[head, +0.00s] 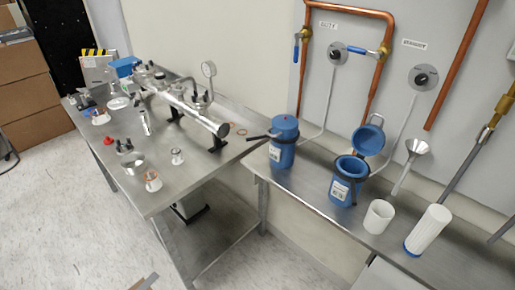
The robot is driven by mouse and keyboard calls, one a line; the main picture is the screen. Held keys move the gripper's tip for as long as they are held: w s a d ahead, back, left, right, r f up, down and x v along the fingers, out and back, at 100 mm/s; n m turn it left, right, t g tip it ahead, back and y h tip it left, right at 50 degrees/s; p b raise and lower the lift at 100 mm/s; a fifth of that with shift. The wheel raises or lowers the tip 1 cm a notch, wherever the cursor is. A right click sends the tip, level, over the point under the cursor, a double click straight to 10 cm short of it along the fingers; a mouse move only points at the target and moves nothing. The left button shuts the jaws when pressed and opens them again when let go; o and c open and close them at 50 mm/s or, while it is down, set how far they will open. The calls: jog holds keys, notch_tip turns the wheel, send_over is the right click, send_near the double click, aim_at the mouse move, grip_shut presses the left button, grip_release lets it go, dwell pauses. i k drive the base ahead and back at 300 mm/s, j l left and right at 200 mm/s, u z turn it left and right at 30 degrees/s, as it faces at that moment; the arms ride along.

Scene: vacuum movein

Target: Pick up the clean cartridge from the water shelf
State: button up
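A white ribbed cartridge (430,229) with a blue end stands near the front edge of the metal shelf (315,183), at the right in the head view. Its blue end is down, and it appears upright. A short white cylinder (379,216) stands to its left, apart from it. An open blue housing (346,190) with its lid (369,140) raised is farther left. A closed blue housing (283,145) stands at the shelf's left part. My gripper is not clearly in view, and nothing is seen touching the cartridge.
Copper pipes (345,10), blue-handled valves and a white funnel (417,147) are on or near the wall behind. A metal table (185,195) with vacuum parts and a gauge (209,69) is at left. Brown boxes (25,85) stand far left.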

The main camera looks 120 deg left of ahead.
aim_at(436, 217)
jog(key=u, duration=3.4)
jog(key=i+l, duration=0.3)
jog(key=i, duration=0.15)
jog(key=i+l, duration=0.3)
jog(key=i, duration=0.15)
jog(key=z, duration=0.85)
